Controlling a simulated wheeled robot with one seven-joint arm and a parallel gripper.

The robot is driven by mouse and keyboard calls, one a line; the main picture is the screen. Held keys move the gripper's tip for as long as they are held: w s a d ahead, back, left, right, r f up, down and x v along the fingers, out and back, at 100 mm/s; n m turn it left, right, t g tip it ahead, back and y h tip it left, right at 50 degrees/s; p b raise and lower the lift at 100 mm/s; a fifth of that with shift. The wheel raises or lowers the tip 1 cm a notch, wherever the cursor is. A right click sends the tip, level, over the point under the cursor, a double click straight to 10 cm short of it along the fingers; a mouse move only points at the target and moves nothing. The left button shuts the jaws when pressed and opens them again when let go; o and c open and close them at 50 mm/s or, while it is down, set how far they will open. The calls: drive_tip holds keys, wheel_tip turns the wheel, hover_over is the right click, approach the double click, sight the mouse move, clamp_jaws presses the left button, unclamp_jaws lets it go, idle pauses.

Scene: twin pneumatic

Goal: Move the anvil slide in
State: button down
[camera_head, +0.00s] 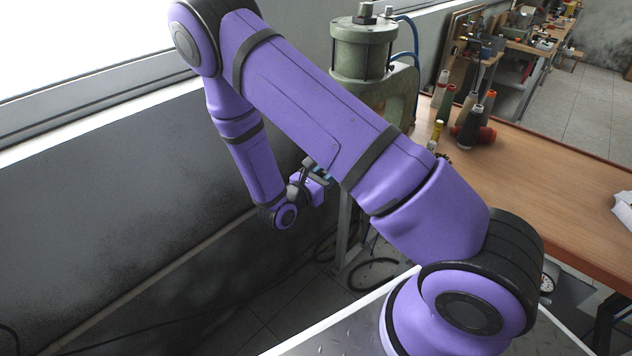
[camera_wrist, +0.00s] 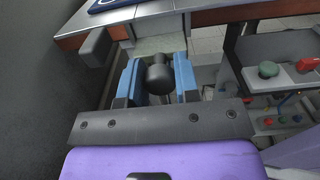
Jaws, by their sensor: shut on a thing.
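A green pneumatic press (camera_head: 362,50) stands at the table's left end in the head view. My gripper (camera_head: 322,172) is low beside the table's left end, partly hidden by my arm. In the wrist view my gripper (camera_wrist: 158,76) has its two blue fingers shut on a round black knob (camera_wrist: 158,74), one finger on each side. A pale grey-green block (camera_wrist: 160,46) shows just beyond the knob. I cannot tell how the knob joins it or how far the anvil slide stands out. My arm hides this area in the head view.
The wooden table (camera_head: 550,185) carries several thread cones (camera_head: 472,125). A grey wall (camera_head: 110,200) is close on the left. In the wrist view, a green knob (camera_wrist: 268,70) and a red part (camera_wrist: 307,65) sit at right, above several coloured buttons.

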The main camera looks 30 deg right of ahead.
drive_tip(key=shift+d, duration=0.15)
drive_tip(key=c, duration=0.8)
unclamp_jaws()
drive_tip(key=shift+w+d, duration=0.1)
drive_tip(key=shift+d, duration=0.05)
drive_tip(key=shift+c, duration=0.2)
drive_tip(key=v, duration=1.1)
drive_tip(key=shift+r, duration=0.1)
